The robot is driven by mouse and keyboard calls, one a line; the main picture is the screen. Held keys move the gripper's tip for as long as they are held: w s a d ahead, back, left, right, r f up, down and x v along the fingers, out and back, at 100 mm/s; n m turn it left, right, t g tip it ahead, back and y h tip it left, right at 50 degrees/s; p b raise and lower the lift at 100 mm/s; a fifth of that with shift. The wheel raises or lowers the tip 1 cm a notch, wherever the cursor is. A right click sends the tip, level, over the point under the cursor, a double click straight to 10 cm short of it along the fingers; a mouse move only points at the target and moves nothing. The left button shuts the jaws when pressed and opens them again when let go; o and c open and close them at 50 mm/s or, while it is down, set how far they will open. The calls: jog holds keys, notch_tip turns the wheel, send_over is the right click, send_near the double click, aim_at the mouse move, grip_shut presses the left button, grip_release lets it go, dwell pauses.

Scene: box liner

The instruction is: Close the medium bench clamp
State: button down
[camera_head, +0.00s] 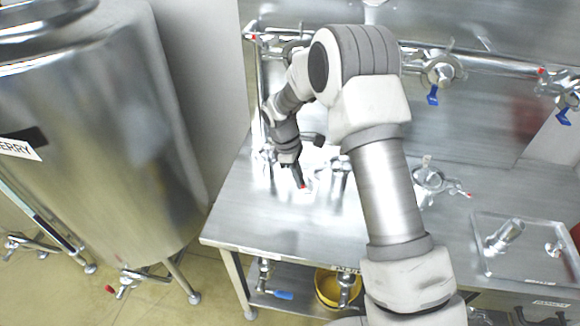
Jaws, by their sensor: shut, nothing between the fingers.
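My gripper (298,175) points down over the left half of the steel bench (250,218), with its fingers shut and empty. A small red tip shows right at the fingertips; I cannot tell whether they touch it. Shiny metal fittings stand just right of the gripper (340,170) and left of it (264,156), partly lost in glare. A round clamped fitting (428,178) with a red-tipped handle sits right of my arm. I cannot tell which of these is the medium bench clamp, nor whether it is open.
A large steel tank (90,150) stands at the left. A pipe with blue-handled valves (440,70) runs along the back wall. A square metal lid or tray (530,245) lies at the bench's right. A yellow bucket (328,288) sits below. The bench's front left is clear.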

jog(key=shift+s+d, duration=0.2)
jog(key=shift+d, duration=0.35)
jog(key=shift+s+d, duration=0.15)
jog(key=shift+d, duration=0.35)
